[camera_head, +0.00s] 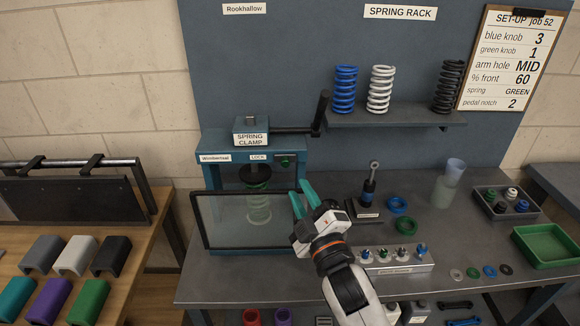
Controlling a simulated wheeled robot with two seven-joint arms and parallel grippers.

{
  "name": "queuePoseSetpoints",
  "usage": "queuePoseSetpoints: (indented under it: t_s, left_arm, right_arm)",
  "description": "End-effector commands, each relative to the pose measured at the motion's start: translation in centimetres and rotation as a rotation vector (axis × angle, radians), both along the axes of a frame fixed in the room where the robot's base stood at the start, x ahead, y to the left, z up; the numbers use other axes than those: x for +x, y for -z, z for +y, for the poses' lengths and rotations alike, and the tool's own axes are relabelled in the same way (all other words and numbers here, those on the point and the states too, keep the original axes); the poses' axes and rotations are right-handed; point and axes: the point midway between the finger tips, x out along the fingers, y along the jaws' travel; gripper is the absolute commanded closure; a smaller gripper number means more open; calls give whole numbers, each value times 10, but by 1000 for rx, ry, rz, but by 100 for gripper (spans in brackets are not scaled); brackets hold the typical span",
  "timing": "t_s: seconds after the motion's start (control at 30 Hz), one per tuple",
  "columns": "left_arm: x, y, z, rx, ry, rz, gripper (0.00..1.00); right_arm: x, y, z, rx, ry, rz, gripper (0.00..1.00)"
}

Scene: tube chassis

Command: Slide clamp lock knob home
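The spring clamp (251,138) stands at the back left of the bench as a blue frame. Its LOCK label (258,157) sits beside a small dark block with a green lock knob (286,162); its exact position in its slot is too small to tell. A green spring (259,209) stands inside the clamp, seen through a clear framed guard (225,222). A black-handled lever (320,112) sticks out to the clamp's right. My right gripper (299,188) has teal fingers, apart and empty, in front of the guard's right edge, below the knob. My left gripper is out of view.
A knob rack (396,262) stands near my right arm. A shelf (395,117) holds several springs. A green tray (547,246) lies far right.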

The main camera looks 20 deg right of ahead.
Motion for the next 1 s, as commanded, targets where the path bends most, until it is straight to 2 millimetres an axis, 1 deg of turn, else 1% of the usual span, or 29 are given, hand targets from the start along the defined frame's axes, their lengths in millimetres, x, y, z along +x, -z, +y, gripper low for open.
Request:
queuePoseSetpoints:
  t_s: [0.03, 0.1, 0.3, 0.4, 0.5, 0.77, 0.93, 1.0]
  left_arm:
    - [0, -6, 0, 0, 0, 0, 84]
    - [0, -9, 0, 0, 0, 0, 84]
    - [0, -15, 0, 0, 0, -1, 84]
    - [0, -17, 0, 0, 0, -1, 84]
    - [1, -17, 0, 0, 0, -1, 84]
    - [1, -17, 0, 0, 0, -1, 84]
    - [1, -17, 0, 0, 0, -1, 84]
    - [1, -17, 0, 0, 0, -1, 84]
  right_arm:
    - [11, -7, 0, 0, 1, -2, 73]
    - [25, -9, 1, 0, 1, -2, 73]
    - [56, -14, 3, 2, 0, 0, 73]
    - [64, -15, 3, 2, 0, 1, 73]
    - [68, -16, 4, 2, -1, 1, 73]
    - [69, -15, 3, 2, 0, 1, 73]
    - [69, -15, 4, 2, -1, 2, 99]
    - [69, -15, 4, 2, -1, 2, 100]
